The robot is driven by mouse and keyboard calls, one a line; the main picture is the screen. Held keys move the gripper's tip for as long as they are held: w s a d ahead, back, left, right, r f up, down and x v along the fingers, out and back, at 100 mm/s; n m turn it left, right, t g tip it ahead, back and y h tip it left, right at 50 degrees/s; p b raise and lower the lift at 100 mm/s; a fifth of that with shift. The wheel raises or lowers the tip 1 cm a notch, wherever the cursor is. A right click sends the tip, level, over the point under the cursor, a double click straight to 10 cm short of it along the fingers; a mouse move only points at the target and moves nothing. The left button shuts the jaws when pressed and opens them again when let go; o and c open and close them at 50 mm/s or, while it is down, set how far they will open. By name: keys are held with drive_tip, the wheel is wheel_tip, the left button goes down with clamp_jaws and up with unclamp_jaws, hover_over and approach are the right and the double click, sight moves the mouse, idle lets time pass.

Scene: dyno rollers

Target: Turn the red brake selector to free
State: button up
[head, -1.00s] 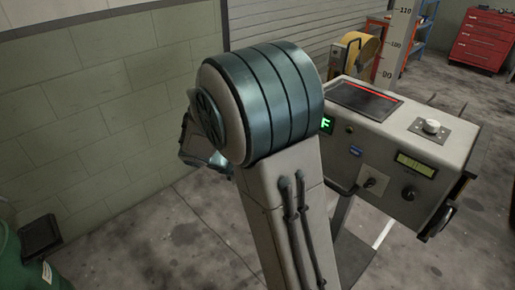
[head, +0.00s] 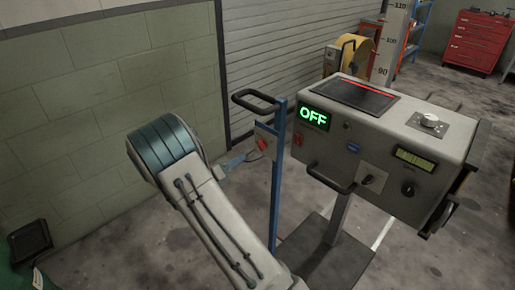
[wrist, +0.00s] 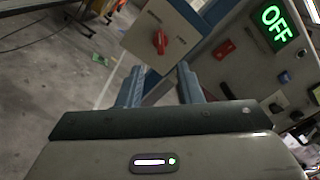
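The red brake selector (wrist: 160,42) is a small red knob on a pale switch box (wrist: 172,22) in the wrist view. Its grip looks roughly upright in that view. In the head view the selector (head: 262,144) is on the box on a blue post (head: 277,180). My gripper (wrist: 159,70) is open, with two blue fingers apart and nothing between them. The selector lies beyond the fingertips, roughly centred between them and apart from them. The box's labels are too small to read.
A grey console (head: 385,150) stands right of the post, with a green OFF display (head: 313,115), another red knob (head: 298,138) and a black handle (head: 330,180). A black handle (head: 255,101) tops the post. A block wall (head: 80,110) is at left.

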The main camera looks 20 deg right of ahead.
sight(259, 146)
drive_tip(key=x, duration=1)
drive_tip(key=shift+d, duration=0.4)
drive_tip(key=shift+w, duration=0.1)
drive_tip(key=c, duration=0.7)
